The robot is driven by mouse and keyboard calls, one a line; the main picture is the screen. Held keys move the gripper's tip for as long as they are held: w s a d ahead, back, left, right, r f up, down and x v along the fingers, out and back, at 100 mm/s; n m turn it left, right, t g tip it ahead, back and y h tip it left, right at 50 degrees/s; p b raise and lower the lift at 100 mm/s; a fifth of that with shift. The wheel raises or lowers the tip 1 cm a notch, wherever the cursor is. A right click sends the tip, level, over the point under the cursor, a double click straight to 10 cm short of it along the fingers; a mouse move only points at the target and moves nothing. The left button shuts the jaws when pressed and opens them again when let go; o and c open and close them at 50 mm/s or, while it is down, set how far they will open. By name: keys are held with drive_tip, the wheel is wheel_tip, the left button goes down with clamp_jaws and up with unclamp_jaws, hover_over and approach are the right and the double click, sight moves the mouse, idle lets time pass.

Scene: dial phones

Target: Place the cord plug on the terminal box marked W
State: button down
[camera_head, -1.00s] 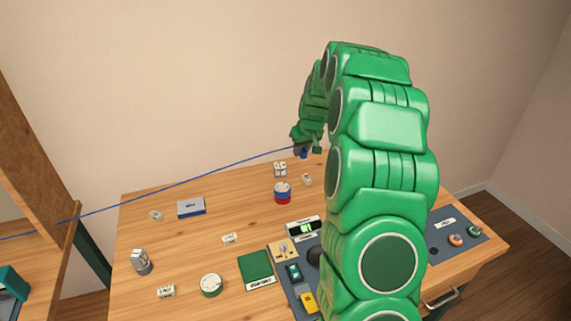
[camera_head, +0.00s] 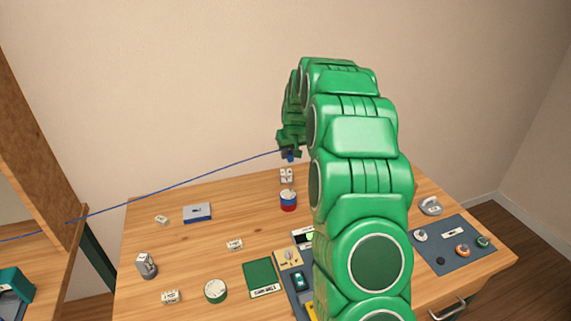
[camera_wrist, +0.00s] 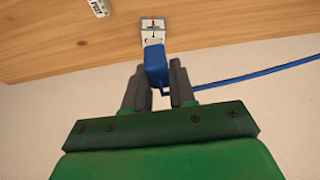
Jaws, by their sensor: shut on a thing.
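My gripper (camera_head: 290,152) is above the back of the table, shut on the blue cord plug (camera_head: 290,158). In the wrist view, the plug (camera_wrist: 155,66) sticks out between the fingers of my gripper (camera_wrist: 158,85), with its blue cord running off to the right. A white terminal box (camera_head: 286,176) stands just below the plug in the head view. It also shows beyond the plug's tip in the wrist view (camera_wrist: 153,30). Its mark is too small to read as W. I cannot tell whether plug and box touch.
A red, white and blue can (camera_head: 288,201) stands in front of the white box. A blue box (camera_head: 197,212) and small labelled tags, including one tag (camera_head: 235,245), lie to the left. The cord (camera_head: 160,191) stretches left across the back. My arm hides part of the right side.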

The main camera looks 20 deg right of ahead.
hover_over(286, 171)
drive_tip(key=s, duration=0.1)
drive_tip(key=f, duration=0.5)
drive_tip(key=shift+s+a+f, duration=0.1)
drive_tip(key=shift+a+f, duration=0.15)
drive_tip(key=shift+f, duration=0.15)
drive_tip(key=shift+w+d+f, duration=0.1)
drive_tip(key=shift+w+f, duration=0.45)
drive_tip(key=shift+f, duration=1.7)
drive_tip(key=shift+f, duration=0.15)
drive_tip(key=c, duration=0.9)
unclamp_jaws()
drive_tip(key=shift+c, duration=0.2)
